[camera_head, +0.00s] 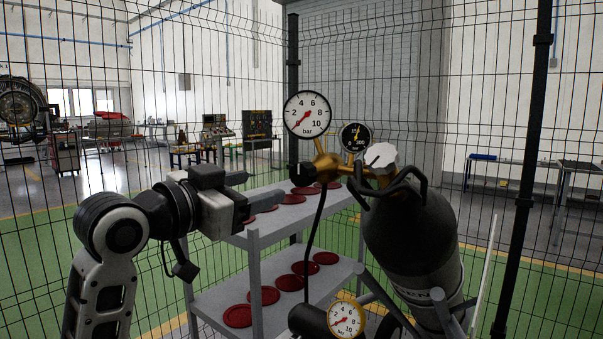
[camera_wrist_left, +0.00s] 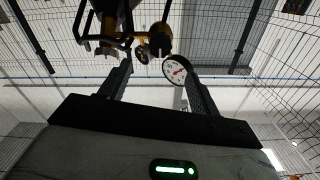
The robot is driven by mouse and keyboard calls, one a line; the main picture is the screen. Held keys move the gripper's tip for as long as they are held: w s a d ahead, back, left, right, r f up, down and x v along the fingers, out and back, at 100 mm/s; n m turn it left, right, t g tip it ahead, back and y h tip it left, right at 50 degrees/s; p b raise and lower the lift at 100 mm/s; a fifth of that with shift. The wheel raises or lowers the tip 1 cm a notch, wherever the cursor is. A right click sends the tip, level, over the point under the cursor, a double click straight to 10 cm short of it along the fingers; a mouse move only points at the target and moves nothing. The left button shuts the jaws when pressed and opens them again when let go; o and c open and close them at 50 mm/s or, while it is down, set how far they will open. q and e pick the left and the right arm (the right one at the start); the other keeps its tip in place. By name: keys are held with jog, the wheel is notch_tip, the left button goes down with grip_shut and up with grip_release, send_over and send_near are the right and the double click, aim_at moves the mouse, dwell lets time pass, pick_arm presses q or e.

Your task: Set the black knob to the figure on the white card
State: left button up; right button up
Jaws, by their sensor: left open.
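The black knob (camera_head: 302,173) sits on the left side of a brass regulator (camera_head: 326,162) in the head view. A dark round end, likely the same knob (camera_wrist_left: 159,40), shows in the left wrist view beyond the fingertips. The white bar gauge (camera_head: 307,114) stands above it, its red needle pointing to the lower left. The gauge also shows in the left wrist view (camera_wrist_left: 175,71). My left gripper (camera_head: 265,184) is open and empty, left of the knob and apart from it. It also shows in the left wrist view (camera_wrist_left: 157,67). I cannot make out a white card. My right gripper is out of view.
A small black gauge (camera_head: 355,137) and a pale handwheel (camera_head: 380,156) sit beside the regulator on a dark cylinder (camera_head: 412,240). A grey shelf rack (camera_head: 254,285) with red discs stands below. Another gauge (camera_head: 346,318) is low in front. Wire mesh fencing lies behind.

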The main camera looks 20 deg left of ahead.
aim_at(299, 176)
pick_arm(q)
jog(key=p+x, duration=0.2)
jog(key=x, duration=1)
jog(key=shift+w+d+f+p, duration=0.1)
jog(key=shift+w+p, duration=0.1)
jog(key=shift+p, duration=0.1)
jog(key=c, duration=1)
